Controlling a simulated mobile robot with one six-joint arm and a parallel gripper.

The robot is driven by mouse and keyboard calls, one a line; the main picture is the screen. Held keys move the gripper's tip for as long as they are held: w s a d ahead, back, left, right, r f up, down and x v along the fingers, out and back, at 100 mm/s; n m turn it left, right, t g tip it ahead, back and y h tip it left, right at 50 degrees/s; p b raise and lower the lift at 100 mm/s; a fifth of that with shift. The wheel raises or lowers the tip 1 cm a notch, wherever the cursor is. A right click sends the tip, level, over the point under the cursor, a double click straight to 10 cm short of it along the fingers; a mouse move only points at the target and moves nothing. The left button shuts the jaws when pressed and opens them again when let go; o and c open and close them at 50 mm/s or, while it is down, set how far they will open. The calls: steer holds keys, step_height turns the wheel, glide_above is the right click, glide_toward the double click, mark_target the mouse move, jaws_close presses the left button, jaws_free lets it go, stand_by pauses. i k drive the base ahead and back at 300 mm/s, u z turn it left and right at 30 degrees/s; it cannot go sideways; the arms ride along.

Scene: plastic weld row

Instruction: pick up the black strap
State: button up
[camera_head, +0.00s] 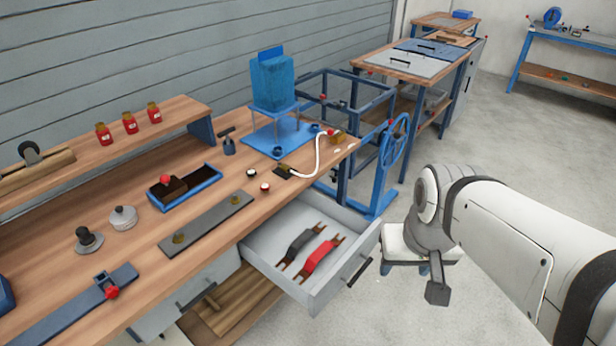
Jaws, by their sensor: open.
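The black strap (300,243) lies in an open grey drawer (262,248) under the front of the wooden bench. It has a dark middle and brown ends. A red strap (318,258) of like shape lies close beside it on the right, also in the drawer. My gripper (437,294) is a small dark shape at the end of my white arm, to the right of the drawer and apart from both straps. It is open and seems empty; its fingers are hard to make out at this size.
The drawer's front with its dark handle (359,271) faces my arm. A blue frame with a handwheel (393,143) stands beyond the drawer. The bench top (150,245) carries a blue-edged tray (205,187) and several tools.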

mark_target(291, 253)
steer(key=z, duration=2.45)
steer(key=k, duration=1.1)
steer(key=u, duration=1.8)
steer(key=i, duration=0.95)
